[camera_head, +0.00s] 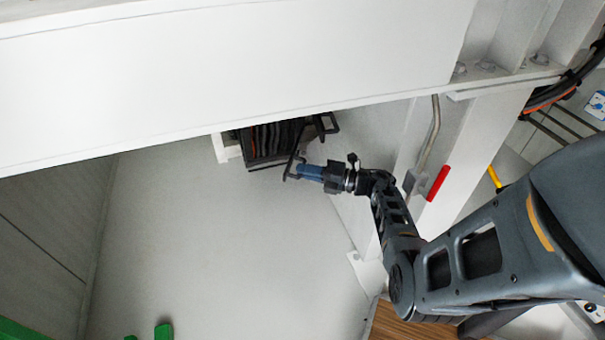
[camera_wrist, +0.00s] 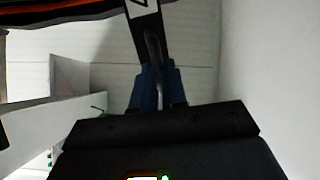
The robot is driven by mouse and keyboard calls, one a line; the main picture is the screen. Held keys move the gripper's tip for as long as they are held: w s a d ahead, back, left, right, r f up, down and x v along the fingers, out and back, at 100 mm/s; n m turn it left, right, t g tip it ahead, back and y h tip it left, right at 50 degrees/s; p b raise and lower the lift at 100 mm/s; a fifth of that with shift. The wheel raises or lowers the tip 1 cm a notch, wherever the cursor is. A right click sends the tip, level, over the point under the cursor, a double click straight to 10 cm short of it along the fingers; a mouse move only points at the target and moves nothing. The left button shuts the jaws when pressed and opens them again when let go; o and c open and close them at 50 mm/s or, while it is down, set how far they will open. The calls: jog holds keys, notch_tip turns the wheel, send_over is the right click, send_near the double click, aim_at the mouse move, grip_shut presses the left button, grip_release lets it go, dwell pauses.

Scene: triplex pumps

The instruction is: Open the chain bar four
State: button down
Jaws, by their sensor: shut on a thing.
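A black bar with a white label (camera_wrist: 145,12), its dark mark partly cut off, comes down from the top of the wrist view. A thin curved grey handle (camera_wrist: 152,48) runs from it down between the blue fingers of my gripper (camera_wrist: 158,72). My gripper is shut on this handle. In the head view, my gripper (camera_head: 293,171) is at the end of my arm, beside a dark bracket-like frame (camera_head: 327,126) under the white beam. I take the labelled bar for the chain bar. Its number is not clearly legible, and the beam hides what lies above.
A stack of dark, ribbed slats (camera_head: 265,140) sits left of my gripper, under the large white beam (camera_head: 240,60). A white post (camera_head: 455,150) with a red handle (camera_head: 438,183) stands to the right, close to my arm. The grey floor (camera_head: 220,250) below is mostly clear.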

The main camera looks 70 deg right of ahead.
dwell(0.3)
jog(key=c, duration=1.2)
grip_release()
jog(key=shift+o, duration=0.2)
